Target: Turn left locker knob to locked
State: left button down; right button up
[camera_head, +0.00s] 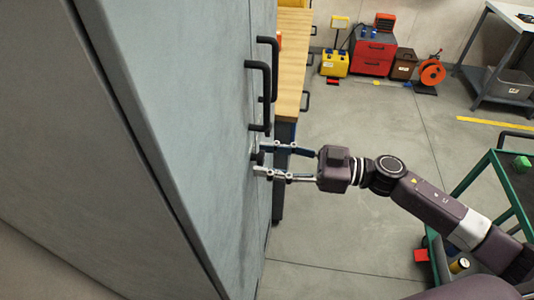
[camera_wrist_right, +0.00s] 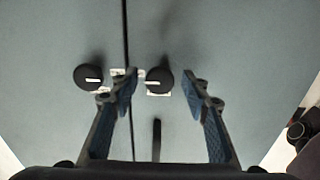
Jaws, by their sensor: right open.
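The grey locker (camera_head: 190,90) fills the left of the head view. In the right wrist view, two round black knobs sit on its front, either side of the dark door gap. The knob at picture left (camera_wrist_right: 88,77) has a white mark lying about level. The knob at picture right (camera_wrist_right: 160,79) also has a roughly level white mark, pointing toward the gap. My right gripper (camera_head: 264,160) is open at the locker front, its fingers on either side of the picture-right knob; contact cannot be told. In the head view a knob (camera_head: 257,156) shows partly between the fingertips. My left gripper is out of view.
Black bar handles (camera_head: 266,95) stick out from the locker near the gripper. A wooden-topped bench (camera_head: 292,60) stands beyond the locker. A green-framed cart (camera_head: 480,180) is at the right. The floor between is mostly clear. Tool cases (camera_head: 372,52) stand by the far wall.

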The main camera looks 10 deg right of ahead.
jog(key=shift+a, duration=0.25)
jog(key=c, duration=1.1)
jog(key=shift+w+n, duration=0.1)
jog(key=shift+n, duration=0.3)
jog(key=shift+n+b, duration=4.65)
jog(key=shift+n, duration=3.95)
jog(key=shift+r, duration=0.1)
